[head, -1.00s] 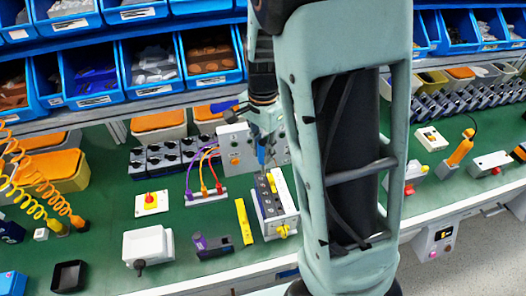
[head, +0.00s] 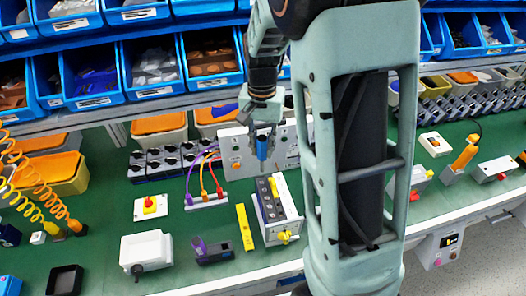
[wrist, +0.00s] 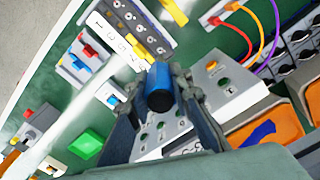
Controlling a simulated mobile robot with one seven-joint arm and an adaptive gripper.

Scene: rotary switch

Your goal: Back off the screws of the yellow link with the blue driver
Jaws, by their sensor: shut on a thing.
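My gripper (head: 263,132) is shut on the blue driver (head: 262,149). It holds the driver upright above the back end of a terminal block (head: 264,208), with a visible gap. In the wrist view the driver (wrist: 160,88) is seen nearly end-on between the fingers, and its tip is hidden. The block has a dark top with several screws. A yellow piece, likely the yellow link (wrist: 142,50), shows at one end of the block in the wrist view. Its screws are too small to make out clearly.
A yellow bar (head: 245,227) lies on the green bench left of the block. A grey panel (head: 235,160) with sockets stands behind. Purple and orange cables (head: 207,175) loop at its left. A white box (head: 147,250) sits at the front left.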

